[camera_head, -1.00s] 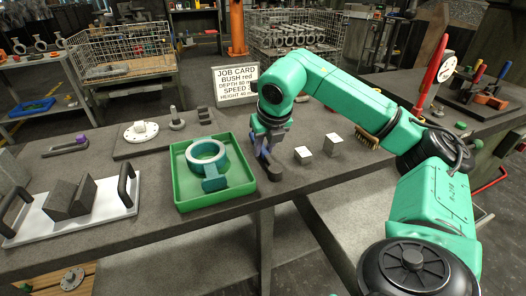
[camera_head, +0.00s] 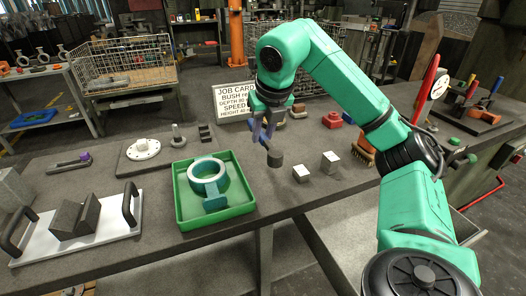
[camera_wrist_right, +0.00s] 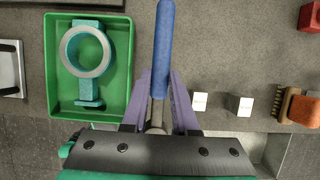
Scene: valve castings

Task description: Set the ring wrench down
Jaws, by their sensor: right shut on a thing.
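My right gripper (camera_head: 268,128) is shut on a tool with a blue handle, which I take to be the ring wrench (camera_head: 276,158). Its dark grey, thick round end hangs low toward the camera, over the bench just right of the green tray (camera_head: 178,208). In the right wrist view the blue handle (camera_wrist_right: 163,45) points up the picture, and its grey shank is between the purple fingers (camera_wrist_right: 158,105). The dark end is hidden there. The tool looks clear of the bench. My left gripper is not in view.
The tray holds a teal ring-shaped casting (camera_head: 208,171). Two small pale-topped blocks (camera_head: 301,173) (camera_head: 330,162) stand right of the tool. A brush (camera_head: 362,158) and red part (camera_head: 335,119) lie farther right. A job card (camera_head: 235,101) stands behind. Bare bench lies between tray and blocks.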

